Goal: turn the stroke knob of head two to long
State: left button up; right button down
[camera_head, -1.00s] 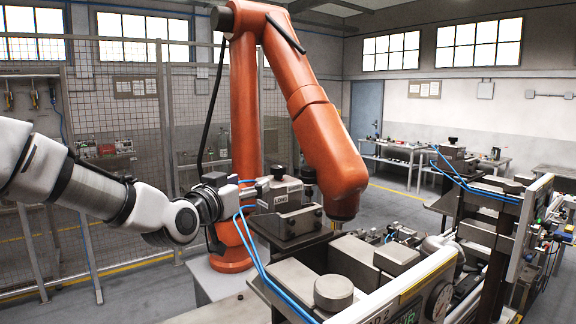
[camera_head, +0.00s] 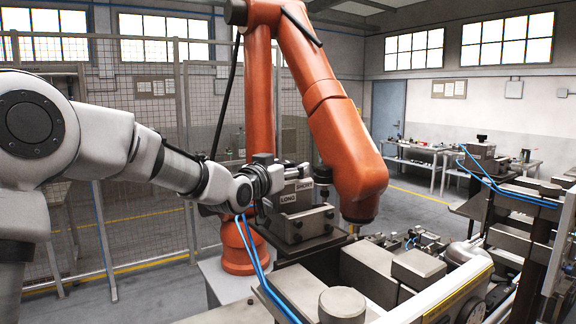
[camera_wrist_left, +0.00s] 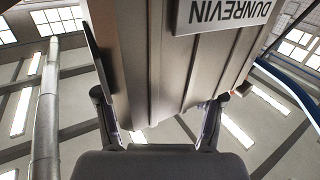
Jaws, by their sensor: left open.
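A grey metal head (camera_head: 305,222) stands on a dark plate in the middle of the head view, with a LONG label (camera_head: 289,199) and a SHORT label (camera_head: 304,187) on it. I cannot make out the stroke knob clearly; the gripper and arm cover part of the head's left side. My left gripper (camera_head: 288,173) is open at the upper left of this head, beside the labels; contact cannot be told. In the left wrist view, its two fingers (camera_wrist_left: 157,118) stand apart, with a large grey metal body (camera_wrist_left: 160,60) beyond and between them. My right gripper is not in view.
An orange robot arm (camera_head: 340,140) hangs close behind and right of the head. Grey blocks, a round cap (camera_head: 342,305) and blue hoses fill the near right. A similar unit (camera_head: 482,156) stands farther right. A mesh fence (camera_head: 140,200) runs behind my arm.

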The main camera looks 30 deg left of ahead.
pick_arm(q)
jog(key=shift+s+r, duration=0.25)
jog(key=shift+s, duration=0.35)
jog(key=shift+w+f, duration=0.15)
jog(key=shift+w, duration=0.15)
jog(key=c, duration=1.2)
jog(key=shift+o, duration=0.2)
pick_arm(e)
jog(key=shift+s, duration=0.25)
pick_arm(q)
jog(key=shift+h, duration=0.3)
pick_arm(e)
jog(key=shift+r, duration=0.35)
